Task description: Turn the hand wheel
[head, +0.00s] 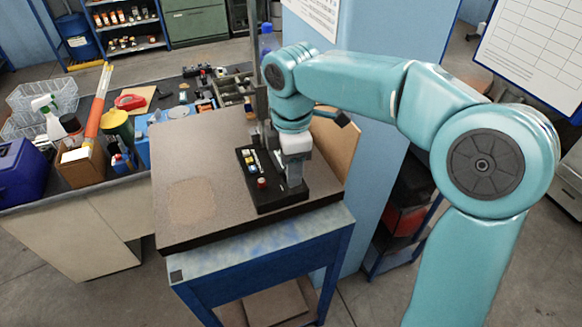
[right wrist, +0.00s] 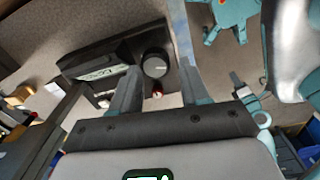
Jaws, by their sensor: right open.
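A black control box (head: 276,201) lies on the board near its right front edge. It carries a red knob (head: 262,183) and small yellow and white parts. My right gripper (head: 294,181) points down at the right side of this box. In the right wrist view a round black knob or wheel (right wrist: 155,64), likely the hand wheel, shows between the tips of the right gripper (right wrist: 156,80). The jaws are open, with one finger on each side; I cannot tell whether they touch it. In the head view the wheel is hidden by the gripper. My left gripper is not in view.
The speckled board (head: 185,150) is mostly clear left of the box. It rests on a blue table (head: 250,245). A cluttered bench on the left holds a spray bottle (head: 48,117), a wire basket and tools. A blue panel (head: 375,190) stands close behind my right arm.

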